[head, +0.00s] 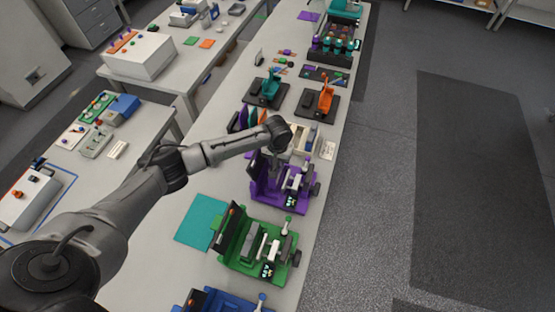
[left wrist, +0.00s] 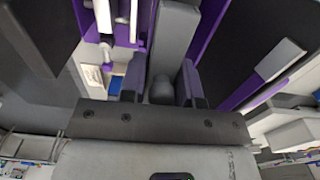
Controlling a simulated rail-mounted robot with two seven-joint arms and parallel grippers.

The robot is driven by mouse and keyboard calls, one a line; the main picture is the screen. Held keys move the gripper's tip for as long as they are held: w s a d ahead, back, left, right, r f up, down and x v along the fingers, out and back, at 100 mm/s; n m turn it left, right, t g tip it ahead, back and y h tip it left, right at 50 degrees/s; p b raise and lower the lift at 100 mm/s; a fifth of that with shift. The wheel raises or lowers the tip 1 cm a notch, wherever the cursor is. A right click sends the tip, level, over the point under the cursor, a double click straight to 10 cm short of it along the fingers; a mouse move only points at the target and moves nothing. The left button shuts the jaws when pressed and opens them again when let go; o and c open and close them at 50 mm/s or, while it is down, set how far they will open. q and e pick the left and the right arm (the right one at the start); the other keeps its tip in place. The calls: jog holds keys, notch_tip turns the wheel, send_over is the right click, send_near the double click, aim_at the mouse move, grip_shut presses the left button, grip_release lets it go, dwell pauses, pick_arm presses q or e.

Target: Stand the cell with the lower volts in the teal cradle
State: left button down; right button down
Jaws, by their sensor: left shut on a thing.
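My left gripper (left wrist: 164,82) is shut on a grey block-shaped cell (left wrist: 174,35) in the left wrist view, with purple parts close around it. In the head view the gripper is mostly hidden under my left wrist, at the purple fixture (head: 262,187). A green fixture (head: 240,262) nearer me also holds a grey block (head: 251,241). Both fixtures have small displays, too small to read surely. A teal cradle-like stand (head: 271,86) on a dark base is farther back, left of a similar orange stand (head: 326,98). My right gripper is out of view.
A blue fixture (head: 215,301) is at the bottom edge. A flat teal mat (head: 200,221) lies left of the green fixture. A rack of round teal-topped items (head: 335,44) is at the far end. A side bench (head: 150,182) stands left; open floor lies right.

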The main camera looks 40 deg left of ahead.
pick_arm(q)
jog(key=shift+r+p, duration=1.15)
jog(key=shift+r, duration=0.1)
jog(key=shift+w, duration=0.1)
